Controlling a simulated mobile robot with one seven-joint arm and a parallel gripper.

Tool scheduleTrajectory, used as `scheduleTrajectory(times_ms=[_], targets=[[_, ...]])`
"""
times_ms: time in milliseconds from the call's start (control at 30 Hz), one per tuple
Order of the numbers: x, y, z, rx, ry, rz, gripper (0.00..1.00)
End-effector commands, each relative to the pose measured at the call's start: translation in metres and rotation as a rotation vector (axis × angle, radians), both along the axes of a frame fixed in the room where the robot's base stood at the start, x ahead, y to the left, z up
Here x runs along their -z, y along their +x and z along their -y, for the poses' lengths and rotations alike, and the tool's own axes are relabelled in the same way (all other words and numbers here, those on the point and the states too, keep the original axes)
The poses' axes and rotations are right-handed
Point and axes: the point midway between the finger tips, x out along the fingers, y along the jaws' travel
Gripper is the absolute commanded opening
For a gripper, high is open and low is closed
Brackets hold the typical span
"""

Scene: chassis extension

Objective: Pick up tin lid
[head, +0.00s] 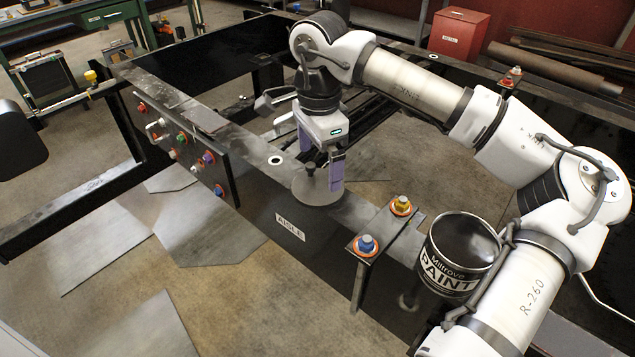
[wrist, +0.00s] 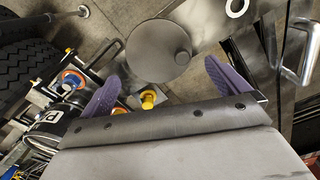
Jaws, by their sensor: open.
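The tin lid (head: 316,193) is a flat grey disc with a small dark knob on top. It lies on the black chassis rail, left of the paint tin (head: 455,258). My gripper (head: 322,168) is open and points down just over the lid, its purple fingers near the knob. In the wrist view the lid (wrist: 150,52) lies beyond the open purple fingers (wrist: 160,84), with its knob nearer the right finger. I cannot tell whether a finger touches it. The paint tin also shows in the wrist view (wrist: 52,118).
A bracket with a blue-topped bolt (head: 366,245) and a yellow-topped bolt (head: 401,206) stands between lid and tin. A plate with several coloured bolts (head: 180,140) is fixed to the rail's left. A red metal box (head: 458,33) stands behind. Floor sheets (head: 205,235) lie at left.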

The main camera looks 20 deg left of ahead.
Motion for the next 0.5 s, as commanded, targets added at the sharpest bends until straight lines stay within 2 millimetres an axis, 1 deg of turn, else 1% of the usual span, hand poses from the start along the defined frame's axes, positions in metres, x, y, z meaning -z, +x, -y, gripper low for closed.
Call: scheduleTrajectory(times_ms=[233,300,400,500], targets=[[0.035,-0.003,0.0,0.0,0.0,-0.006,1.0],[0.042,-0.003,0.0,0.0,0.0,-0.004,1.0],[0.048,-0.003,0.0,0.001,0.001,-0.002,1.0],[0.048,-0.003,0.0,0.001,0.001,-0.001,1.0]])
